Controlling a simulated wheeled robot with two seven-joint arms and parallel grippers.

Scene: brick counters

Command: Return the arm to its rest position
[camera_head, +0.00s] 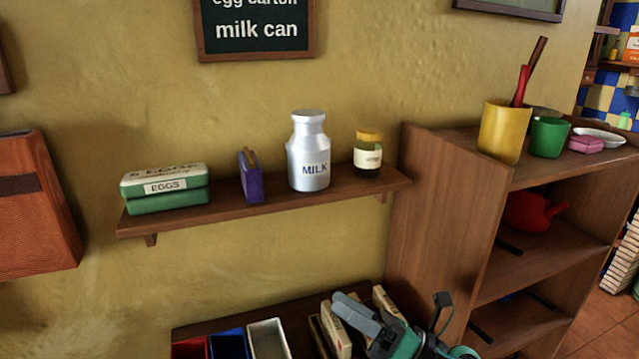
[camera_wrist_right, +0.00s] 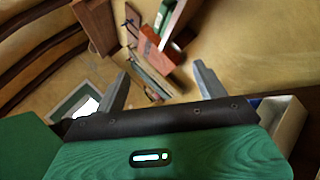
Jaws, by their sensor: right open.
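My right gripper (camera_head: 362,318) is low in the head view, below the wall shelf, in front of several upright boxes or books, one of them cream (camera_head: 337,332). In the right wrist view its two grey fingers (camera_wrist_right: 164,84) stand apart with nothing between them. The green arm behind it is mostly cut off by the bottom edge. My left gripper is not in view.
The wall shelf (camera_head: 230,212) holds an egg carton (camera_head: 166,189), a purple packet (camera_head: 251,178), a milk can (camera_head: 308,155) and a yellow-lidded jar (camera_head: 367,155). A wooden shelf unit (camera_head: 432,210) stands close on the right. Bins, one white (camera_head: 268,340), sit below.

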